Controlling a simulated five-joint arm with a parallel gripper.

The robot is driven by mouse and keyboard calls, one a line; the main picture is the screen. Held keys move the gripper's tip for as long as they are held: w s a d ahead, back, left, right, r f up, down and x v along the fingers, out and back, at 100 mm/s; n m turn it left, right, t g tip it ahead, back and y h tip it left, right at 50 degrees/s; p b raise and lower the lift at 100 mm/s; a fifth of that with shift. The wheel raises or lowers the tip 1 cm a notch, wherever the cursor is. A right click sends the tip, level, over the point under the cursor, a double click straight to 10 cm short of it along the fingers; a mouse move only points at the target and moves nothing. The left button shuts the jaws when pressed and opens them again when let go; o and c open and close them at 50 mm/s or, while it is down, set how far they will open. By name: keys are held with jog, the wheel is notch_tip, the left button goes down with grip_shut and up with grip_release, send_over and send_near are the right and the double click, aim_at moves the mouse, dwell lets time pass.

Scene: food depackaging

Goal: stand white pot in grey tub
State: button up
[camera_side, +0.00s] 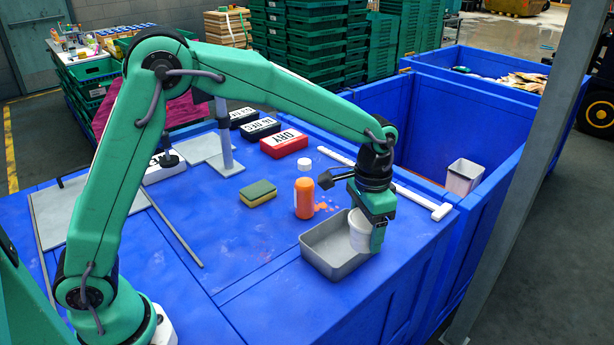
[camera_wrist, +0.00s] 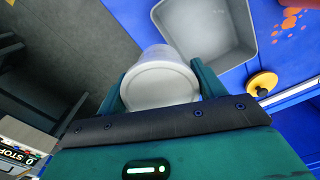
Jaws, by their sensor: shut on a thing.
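The white pot (camera_side: 360,232) is held in my gripper (camera_side: 377,232) at the right end of the grey tub (camera_side: 322,262). In the wrist view the pot (camera_wrist: 160,82) sits between the green fingers of my gripper (camera_wrist: 160,90), its round white face toward the camera. The grey tub (camera_wrist: 240,30) shows behind it at the upper right. In the side view the pot overlaps the tub's far right wall. Its lower end is partly hidden, so I cannot tell whether it touches the tub floor.
A yellow-green sponge (camera_side: 258,193) lies to the left. A white bar (camera_side: 420,200) runs along the back edge. A deep blue bin (camera_side: 440,110) lies beyond; the blue table front left is clear.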

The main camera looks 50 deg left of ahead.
jog(key=w+a+f, duration=0.4)
jog(key=a, duration=0.1)
jog(key=w+a+f, duration=0.2)
jog(key=a, duration=0.1)
jog(key=shift+w+a+f, duration=0.1)
jog(key=shift+w+f, duration=0.05)
jog(key=shift+w, duration=0.2)
jog(key=shift+f, duration=2)
jog(key=shift+f, duration=0.1)
jog(key=o, duration=0.8)
jog(key=shift+r, duration=6.15)
